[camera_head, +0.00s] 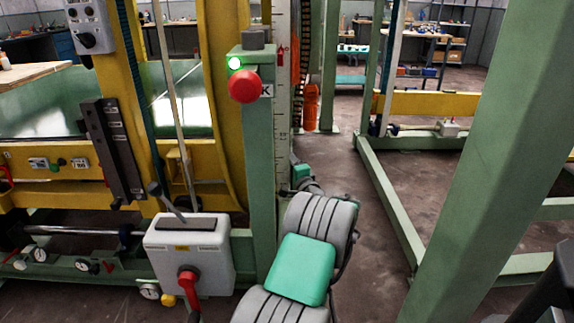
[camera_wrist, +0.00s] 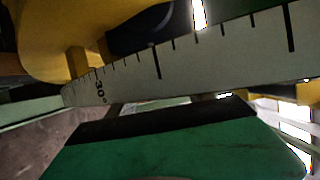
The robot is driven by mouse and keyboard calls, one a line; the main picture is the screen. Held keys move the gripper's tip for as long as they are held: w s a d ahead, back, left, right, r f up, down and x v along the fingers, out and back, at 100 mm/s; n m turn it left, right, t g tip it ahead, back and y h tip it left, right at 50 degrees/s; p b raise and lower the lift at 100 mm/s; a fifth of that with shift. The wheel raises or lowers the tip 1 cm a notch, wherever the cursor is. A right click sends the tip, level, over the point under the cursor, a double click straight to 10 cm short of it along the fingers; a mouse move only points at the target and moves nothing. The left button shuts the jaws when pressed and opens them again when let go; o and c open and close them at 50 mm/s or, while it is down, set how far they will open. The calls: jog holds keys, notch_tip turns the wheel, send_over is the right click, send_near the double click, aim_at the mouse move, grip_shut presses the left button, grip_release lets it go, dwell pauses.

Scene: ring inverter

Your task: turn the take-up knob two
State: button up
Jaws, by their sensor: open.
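I cannot tell which fitting is take-up knob two. In the head view, a row of small dials with red knobs (camera_head: 88,267) runs along the low green rail at the left. A grey control box (camera_head: 190,250) stands beside them, with a lever on top, a red handle (camera_head: 188,278) and a yellow knob (camera_head: 169,300) in front. My arm reaches up from the bottom centre, right of the box, and its far end is largely hidden behind its own links.
A green post (camera_head: 259,150) with a red mushroom button (camera_head: 245,86) stands above my arm. A marked white scale strip (camera_wrist: 195,58) crosses the wrist view above a green surface (camera_wrist: 165,150). A thick green beam (camera_head: 490,150) slants at the right. Bare floor lies between.

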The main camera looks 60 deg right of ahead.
jog(key=shift+c, duration=0.4)
grip_shut()
jog(key=r+p, duration=0.1)
jog(key=p, duration=0.2)
jog(key=shift+g+y, duration=0.3)
jog(key=shift+m+p, duration=0.3)
jog(key=shift+p, duration=0.6)
jog(key=shift+f+g+y+p, duration=0.4)
jog(key=shift+p, duration=0.05)
jog(key=shift+f, duration=0.15)
jog(key=shift+o, duration=0.4)
grip_release()
